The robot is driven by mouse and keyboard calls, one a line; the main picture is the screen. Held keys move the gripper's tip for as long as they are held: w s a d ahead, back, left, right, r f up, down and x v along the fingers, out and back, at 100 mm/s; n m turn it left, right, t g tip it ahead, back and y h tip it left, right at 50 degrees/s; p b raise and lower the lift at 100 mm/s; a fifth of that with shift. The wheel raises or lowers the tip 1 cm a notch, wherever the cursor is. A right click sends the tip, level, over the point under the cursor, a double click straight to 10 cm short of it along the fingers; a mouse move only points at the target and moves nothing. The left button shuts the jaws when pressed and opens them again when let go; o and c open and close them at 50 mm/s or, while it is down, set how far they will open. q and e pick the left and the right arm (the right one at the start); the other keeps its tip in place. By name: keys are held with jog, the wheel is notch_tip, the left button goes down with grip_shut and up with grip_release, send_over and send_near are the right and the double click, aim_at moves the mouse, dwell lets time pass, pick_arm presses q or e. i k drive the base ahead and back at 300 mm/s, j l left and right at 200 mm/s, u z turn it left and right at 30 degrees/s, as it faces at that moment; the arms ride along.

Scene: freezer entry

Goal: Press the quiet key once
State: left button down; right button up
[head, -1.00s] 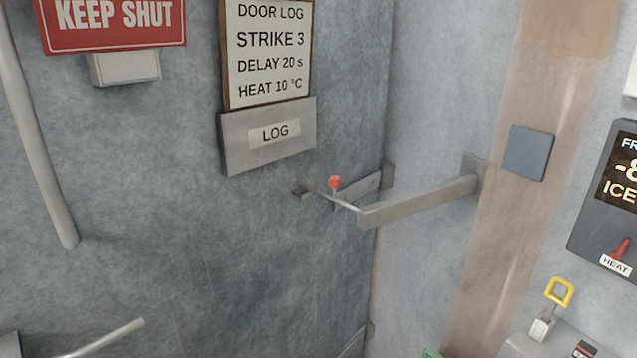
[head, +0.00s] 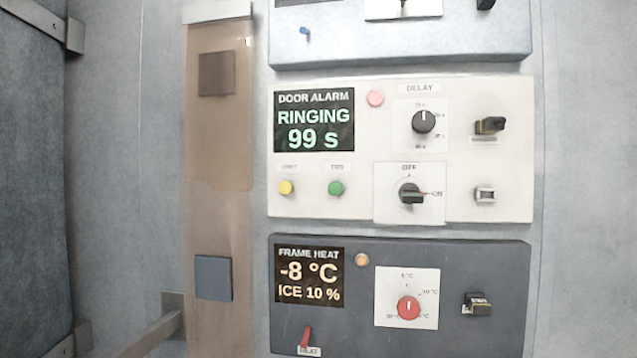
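The door alarm panel (head: 400,205) is a cream box on the wall in the head view. Its dark display (head: 314,120) reads DOOR ALARM, RINGING, 99 s. Below the display are a yellow key (head: 287,188) on the left and a green key (head: 336,188) on the right. Each has a small label above it. The yellow key's label is too blurred to read surely and may say QUIET; the green one's looks like TEST. Neither of my grippers is in view, and nothing touches the keys.
The alarm panel also has a pink lamp (head: 376,98), a delay knob (head: 423,122) and an OFF/ON knob (head: 410,194). A dark frame heat panel (head: 455,255) with a red knob (head: 408,307) sits below. A metal bar (head: 150,335) juts out at lower left.

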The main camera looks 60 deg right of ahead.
aim_at(285, 187)
jog(key=z, duration=2.15)
